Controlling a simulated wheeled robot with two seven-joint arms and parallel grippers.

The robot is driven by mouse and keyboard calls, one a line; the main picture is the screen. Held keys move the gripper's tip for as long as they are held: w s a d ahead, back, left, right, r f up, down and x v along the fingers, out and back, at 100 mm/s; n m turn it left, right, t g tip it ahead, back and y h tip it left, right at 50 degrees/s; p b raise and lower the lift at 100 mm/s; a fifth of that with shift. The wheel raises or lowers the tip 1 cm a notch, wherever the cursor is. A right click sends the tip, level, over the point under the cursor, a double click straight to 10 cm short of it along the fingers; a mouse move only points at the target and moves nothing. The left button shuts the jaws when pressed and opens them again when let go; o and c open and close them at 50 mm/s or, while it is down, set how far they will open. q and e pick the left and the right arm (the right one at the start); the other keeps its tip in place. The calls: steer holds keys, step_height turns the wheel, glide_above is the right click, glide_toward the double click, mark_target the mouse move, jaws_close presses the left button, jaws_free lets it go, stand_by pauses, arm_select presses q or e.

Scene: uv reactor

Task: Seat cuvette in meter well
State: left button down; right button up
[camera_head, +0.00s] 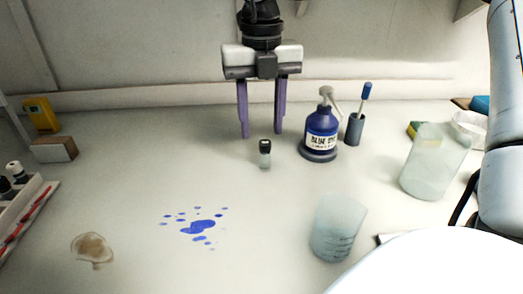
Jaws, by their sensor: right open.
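A small clear vial with a black cap, which looks like the cuvette (264,160), stands upright on the pale bench near the middle. My right gripper (262,135) hangs fingers-down just above and behind it in the picture. Its two purple fingers are apart with nothing between them, and they do not touch the vial. I cannot make out a meter well for certain; a small yellow device (41,114) stands at the far left. My left gripper is not in view.
A blue pump bottle (320,132) and a brush in a grey holder (355,129) stand right of the vial. Two translucent beakers (338,228) (434,162) are at the right. Blue spots (199,228) and a brown stain (92,249) mark the bench. A rack (18,208) is far left.

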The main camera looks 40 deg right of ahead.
mark_target(266, 142)
steer(key=f, duration=0.3)
steer(key=s+f, duration=0.1)
steer(key=f, duration=0.1)
steer(key=shift+d+f, duration=0.1)
steer(key=shift+f, duration=0.15)
steer(key=shift+w+f, duration=0.1)
steer(key=shift+f, duration=0.3)
steer(key=shift+r, duration=0.1)
jaws_close()
